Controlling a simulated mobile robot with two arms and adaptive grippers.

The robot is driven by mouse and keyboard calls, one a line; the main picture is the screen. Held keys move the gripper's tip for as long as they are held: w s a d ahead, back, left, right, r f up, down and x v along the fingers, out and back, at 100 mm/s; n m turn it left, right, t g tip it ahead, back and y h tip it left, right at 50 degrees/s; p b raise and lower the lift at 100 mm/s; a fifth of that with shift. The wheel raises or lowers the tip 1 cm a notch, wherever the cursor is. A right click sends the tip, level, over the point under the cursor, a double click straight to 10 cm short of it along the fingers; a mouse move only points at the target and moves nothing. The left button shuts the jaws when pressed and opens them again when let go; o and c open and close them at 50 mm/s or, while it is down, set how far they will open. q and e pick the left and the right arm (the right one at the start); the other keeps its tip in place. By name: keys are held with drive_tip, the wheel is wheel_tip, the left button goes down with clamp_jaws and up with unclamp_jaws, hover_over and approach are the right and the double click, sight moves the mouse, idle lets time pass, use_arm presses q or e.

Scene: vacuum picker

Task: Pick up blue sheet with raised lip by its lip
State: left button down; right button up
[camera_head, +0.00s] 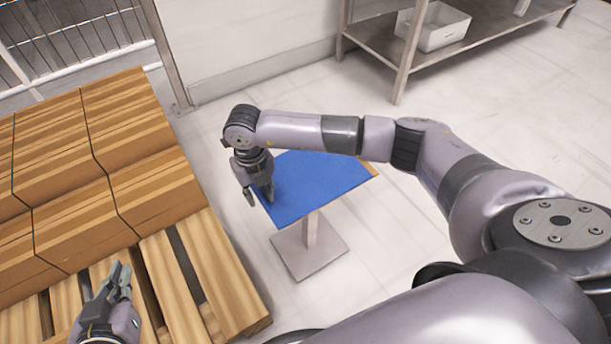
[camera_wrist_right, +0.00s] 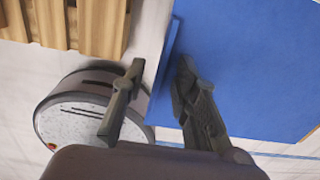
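The blue sheet (camera_head: 318,184) lies flat on a small pedestal table. In the right wrist view the sheet (camera_wrist_right: 250,60) fills the right side, and its raised lip (camera_wrist_right: 167,62) runs along its left edge. My right gripper (camera_head: 259,196) points down at the sheet's left edge. In the right wrist view my right gripper (camera_wrist_right: 161,78) has its fingers apart, one outside the edge and one over the sheet side. The lip lies between them, nearer the right finger; contact cannot be told. My left gripper (camera_head: 118,278) is over the pallet, away from the sheet; its finger opening is unclear.
Stacked brown boxes (camera_head: 70,165) sit on a wooden pallet (camera_head: 215,270) at the left. The pedestal table's base (camera_head: 310,250) stands on the pale floor. A metal shelf (camera_head: 480,45) with a white bin (camera_head: 432,26) is at the back right. Floor right of the table is clear.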

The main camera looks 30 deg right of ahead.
clamp_jaws()
idle(0.6)
